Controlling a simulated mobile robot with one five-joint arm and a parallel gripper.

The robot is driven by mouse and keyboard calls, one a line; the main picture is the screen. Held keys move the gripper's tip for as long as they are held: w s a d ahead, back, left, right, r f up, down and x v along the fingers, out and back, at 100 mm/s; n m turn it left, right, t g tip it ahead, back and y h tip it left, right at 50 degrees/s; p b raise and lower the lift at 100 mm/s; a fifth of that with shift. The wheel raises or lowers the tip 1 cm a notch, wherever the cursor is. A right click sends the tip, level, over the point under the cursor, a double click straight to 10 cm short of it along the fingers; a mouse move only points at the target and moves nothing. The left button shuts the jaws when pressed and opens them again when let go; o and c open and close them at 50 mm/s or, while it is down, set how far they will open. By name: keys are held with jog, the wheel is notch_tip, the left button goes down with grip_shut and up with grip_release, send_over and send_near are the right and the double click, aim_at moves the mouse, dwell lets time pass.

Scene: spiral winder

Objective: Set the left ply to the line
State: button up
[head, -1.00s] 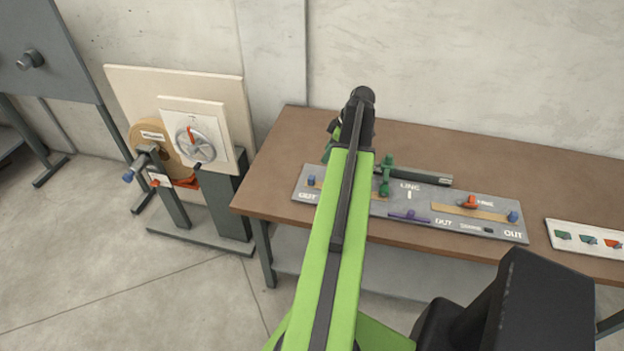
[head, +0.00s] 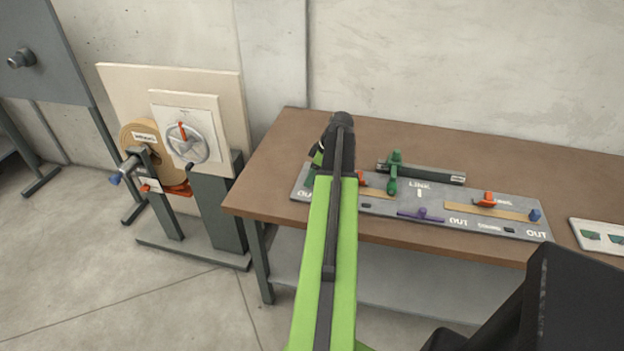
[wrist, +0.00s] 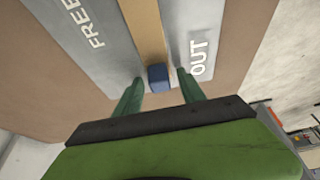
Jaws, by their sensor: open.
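The left ply is a tan strip (head: 376,192) on the grey plate (head: 385,207); my arm hides much of it in the head view. In the wrist view the strip (wrist: 147,30) ends in a blue block (wrist: 158,76). My gripper (wrist: 159,92) is open, its green fingers on either side of the blue block, with no clear grip on it. An orange clamp (head: 363,181) sits at the left ply, partly behind my arm. The LINE mark (head: 419,191) is to the right of it. The blue block of the left ply is hidden in the head view.
The right ply (head: 492,209) has its own orange clamp (head: 488,199) and blue block (head: 534,215). A green upright piece (head: 393,175) with a dark bar (head: 430,174) stands behind the plate. A purple piece (head: 420,215) lies at its front. A winder with a tan roll (head: 141,145) stands left of the table.

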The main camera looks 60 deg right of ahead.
jog(key=shift+c, duration=0.5)
grip_shut()
dwell(0.8)
